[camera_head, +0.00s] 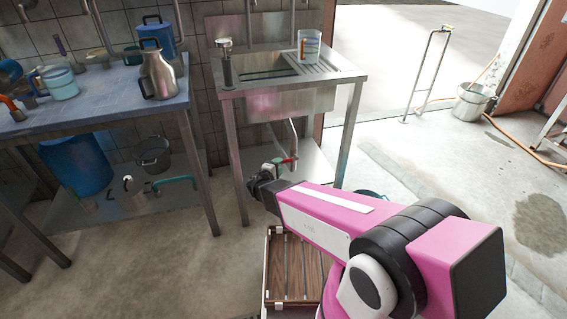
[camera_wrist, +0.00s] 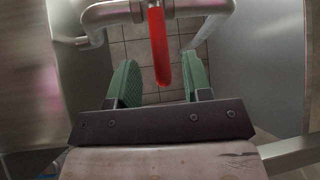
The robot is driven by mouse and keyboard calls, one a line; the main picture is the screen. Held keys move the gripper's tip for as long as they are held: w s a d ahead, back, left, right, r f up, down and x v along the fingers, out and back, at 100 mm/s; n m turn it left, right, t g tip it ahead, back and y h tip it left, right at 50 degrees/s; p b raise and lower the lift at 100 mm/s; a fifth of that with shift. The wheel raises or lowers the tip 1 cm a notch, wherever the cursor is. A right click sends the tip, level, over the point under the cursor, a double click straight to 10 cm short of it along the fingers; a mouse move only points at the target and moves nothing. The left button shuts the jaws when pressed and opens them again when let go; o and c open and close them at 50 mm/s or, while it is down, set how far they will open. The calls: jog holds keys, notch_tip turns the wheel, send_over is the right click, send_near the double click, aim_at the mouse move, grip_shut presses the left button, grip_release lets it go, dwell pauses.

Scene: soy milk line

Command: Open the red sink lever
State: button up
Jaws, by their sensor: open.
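The red sink lever (camera_wrist: 158,48) hangs down from a grey metal pipe (camera_wrist: 108,12) in the wrist view. Its lower end lies between the two green fingers of my gripper (camera_wrist: 159,82) in the picture. The fingers stand apart on either side, with a gap to the lever on both sides. Whether the lever is level with the fingertips in depth I cannot tell. In the head view the red lever (camera_head: 288,160) shows small below the sink basin (camera_head: 290,101), close to the end of my pink arm. My fingers are hard to make out there.
The steel sink stand has a leg (camera_head: 350,135) at the right and a lower shelf (camera_head: 312,165). A blue-topped table (camera_head: 110,97) with jugs stands to the left. A slatted wooden crate (camera_head: 292,265) sits on the floor below my arm. Open floor lies at right.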

aim_at(286, 161)
jog(key=shift+x, duration=2.4)
grip_shut()
